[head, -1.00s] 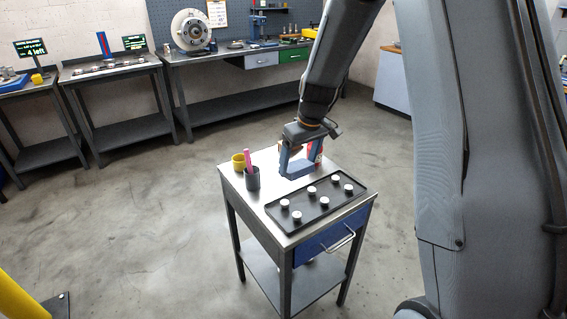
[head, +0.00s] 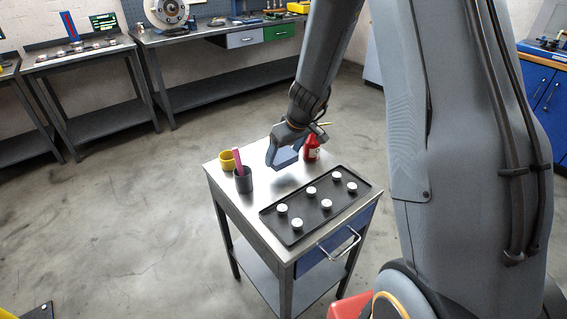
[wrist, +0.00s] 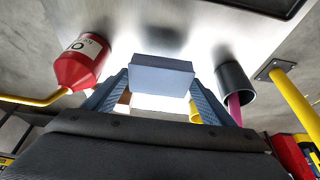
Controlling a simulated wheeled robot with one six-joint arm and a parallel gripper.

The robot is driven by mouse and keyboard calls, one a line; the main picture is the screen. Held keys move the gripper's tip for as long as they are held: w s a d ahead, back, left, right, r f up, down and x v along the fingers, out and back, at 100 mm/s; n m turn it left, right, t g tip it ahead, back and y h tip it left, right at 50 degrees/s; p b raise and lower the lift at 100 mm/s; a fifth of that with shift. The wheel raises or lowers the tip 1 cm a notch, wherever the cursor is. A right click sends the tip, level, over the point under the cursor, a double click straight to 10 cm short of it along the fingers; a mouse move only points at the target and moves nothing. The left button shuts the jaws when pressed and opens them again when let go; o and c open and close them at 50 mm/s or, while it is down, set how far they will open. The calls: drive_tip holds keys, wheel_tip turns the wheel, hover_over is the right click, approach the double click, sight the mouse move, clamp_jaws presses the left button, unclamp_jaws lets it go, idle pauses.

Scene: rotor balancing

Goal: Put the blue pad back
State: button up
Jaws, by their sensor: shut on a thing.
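The blue pad (wrist: 161,76) is a blue-grey block held between the two fingers of my gripper (wrist: 160,95) in the wrist view. In the head view my gripper (head: 284,158) is above the steel top of a small cart (head: 283,186), behind the black tray. The pad is hard to tell apart from the fingers there. A dark shadow shows on the steel beyond the pad in the wrist view, so the pad appears to be off the surface.
A red bottle (head: 312,149) stands right of my gripper. A yellow cup (head: 227,160) and a dark cup (head: 244,180) with a pink marker (head: 238,160) stand to the left. The black tray (head: 310,214) holds several white-topped pieces. Workbenches line the back wall.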

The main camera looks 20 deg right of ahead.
sight(285, 158)
drive_tip(key=shift+f+b, duration=0.45)
drive_tip(key=shift+f, duration=1.35)
drive_tip(key=shift+f+b, duration=0.15)
drive_tip(key=shift+b, duration=0.15)
drive_tip(key=o, duration=0.9)
drive_tip(key=shift+s+r+p, duration=0.1)
drive_tip(key=shift+r+p, duration=0.3)
drive_tip(key=shift+r, duration=0.05)
drive_tip(key=p+v, duration=0.1)
drive_tip(key=v, duration=1)
drive_tip(key=s+m+g, duration=0.1)
drive_tip(key=s, duration=0.6)
drive_tip(key=s+a+r+m+g+h, duration=0.1)
drive_tip(key=s+m, duration=0.1)
drive_tip(key=s, duration=0.5)
drive_tip(key=s+a+m+g, duration=0.1)
drive_tip(key=s, duration=0.7)
drive_tip(key=shift+a+r+h, duration=0.1)
drive_tip(key=shift+r+h, duration=0.15)
drive_tip(key=shift+h, duration=0.15)
